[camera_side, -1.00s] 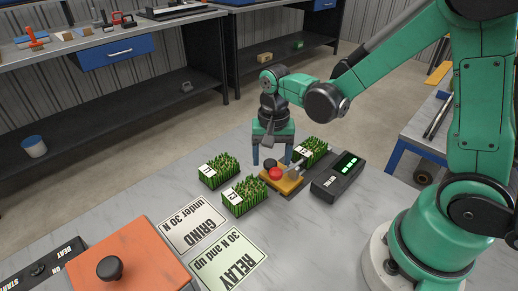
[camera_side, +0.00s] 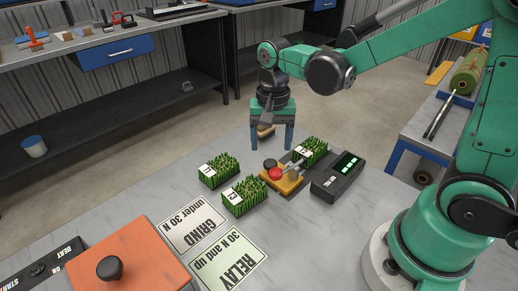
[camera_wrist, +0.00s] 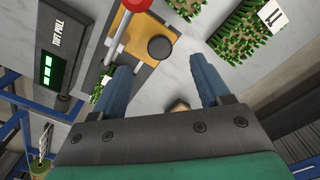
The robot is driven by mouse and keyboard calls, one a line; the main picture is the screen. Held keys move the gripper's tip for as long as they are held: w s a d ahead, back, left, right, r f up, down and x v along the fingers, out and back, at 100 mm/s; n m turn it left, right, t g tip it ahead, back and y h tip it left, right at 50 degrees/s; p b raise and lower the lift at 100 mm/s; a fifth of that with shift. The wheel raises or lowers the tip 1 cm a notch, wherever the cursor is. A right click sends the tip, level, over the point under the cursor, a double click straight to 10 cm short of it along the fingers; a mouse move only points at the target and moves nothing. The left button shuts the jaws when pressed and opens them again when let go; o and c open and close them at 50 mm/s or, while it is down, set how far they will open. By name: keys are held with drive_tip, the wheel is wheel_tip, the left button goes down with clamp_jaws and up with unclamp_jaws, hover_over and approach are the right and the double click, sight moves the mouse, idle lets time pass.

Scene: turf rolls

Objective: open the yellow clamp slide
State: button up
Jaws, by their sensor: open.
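The yellow clamp slide (camera_side: 290,187) sits on a dark base on the grey table, with a red knob (camera_side: 275,174) and a black knob (camera_side: 269,163). My gripper (camera_side: 271,143) is open and empty, above and behind the clamp, fingers pointing down. Its spread fingers also show in the wrist view (camera_wrist: 160,68).
A dark meter (camera_side: 337,178) with a green display stands right of the clamp. Two labelled turf pieces (camera_side: 218,171) (camera_side: 244,196) stand to its left. An orange box (camera_side: 130,262) with a black knob is at front left.

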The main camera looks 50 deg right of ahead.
sight(270, 162)
drive_tip(key=shift+f, duration=2.5)
clamp_jaws()
